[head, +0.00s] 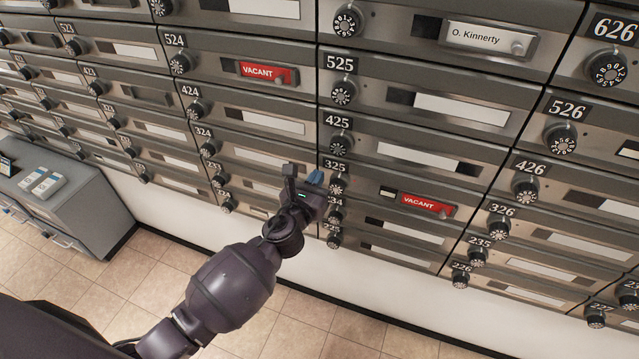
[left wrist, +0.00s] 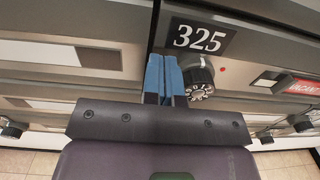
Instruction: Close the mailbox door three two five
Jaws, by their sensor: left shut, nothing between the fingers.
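The door of mailbox 325 (head: 381,192) is a grey metal front with a black number plate, a round dial and a red VACANT label (head: 426,204). It looks flush with the doors around it. In the left wrist view the 325 plate (left wrist: 199,37) and its dial (left wrist: 199,80) show just right of the fingers. My left gripper (head: 314,178) is at the left edge of this door, beside the dial. Its blue fingertips (left wrist: 163,76) are shut together with nothing between them. Whether they touch the door I cannot tell. My right gripper is not in view.
Rows of other mailboxes surround it, with 425 (head: 405,152) above and 324 (head: 250,150) to the left. Dials stick out from the fronts. A grey cabinet (head: 95,200) stands at the left. The tiled floor (head: 300,335) below is clear.

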